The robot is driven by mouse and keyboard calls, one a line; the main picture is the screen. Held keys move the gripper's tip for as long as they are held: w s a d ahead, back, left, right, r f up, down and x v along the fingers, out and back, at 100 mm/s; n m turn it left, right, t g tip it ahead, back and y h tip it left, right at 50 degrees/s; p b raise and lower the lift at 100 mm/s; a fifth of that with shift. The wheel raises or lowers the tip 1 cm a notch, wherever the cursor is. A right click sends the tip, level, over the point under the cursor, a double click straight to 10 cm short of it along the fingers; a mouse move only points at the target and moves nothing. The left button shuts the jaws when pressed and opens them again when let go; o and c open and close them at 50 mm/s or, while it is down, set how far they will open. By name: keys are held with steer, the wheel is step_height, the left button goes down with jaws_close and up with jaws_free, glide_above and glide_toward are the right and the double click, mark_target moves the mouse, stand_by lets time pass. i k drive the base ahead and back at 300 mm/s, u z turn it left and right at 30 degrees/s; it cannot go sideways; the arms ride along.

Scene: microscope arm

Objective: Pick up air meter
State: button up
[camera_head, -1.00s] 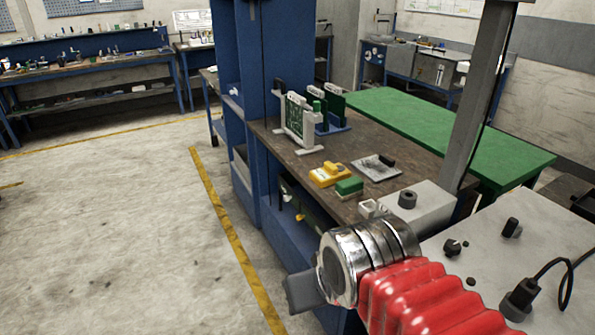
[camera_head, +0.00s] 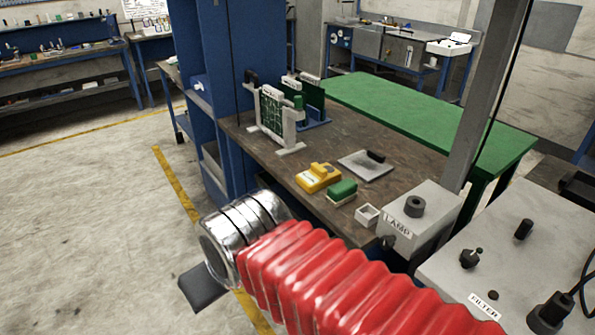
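A small yellow device (camera_head: 318,178), which looks like the air meter, lies on the brown workbench (camera_head: 385,130) near its front edge. A green block with a pale base (camera_head: 342,191) sits close to its right. My arm, with a red bellows sleeve and a chrome end, reaches in from the bottom. A dark part of my gripper (camera_head: 203,290) shows below the chrome end, over the floor in the picture. It is left of the yellow device and apart from it. The rest of the gripper is hidden, so its opening and anything in it cannot be seen.
A flat grey plate with a black handle (camera_head: 366,165) lies behind the green block. Green circuit boards in a white stand (camera_head: 275,122) are at the bench's left. A small white open box (camera_head: 367,215) and a grey LAMP box (camera_head: 418,218) stand to the right.

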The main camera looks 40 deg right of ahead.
mark_target(319, 176)
steer(key=z, duration=0.3)
steer(key=i, duration=1.05)
steer(key=z, duration=0.6)
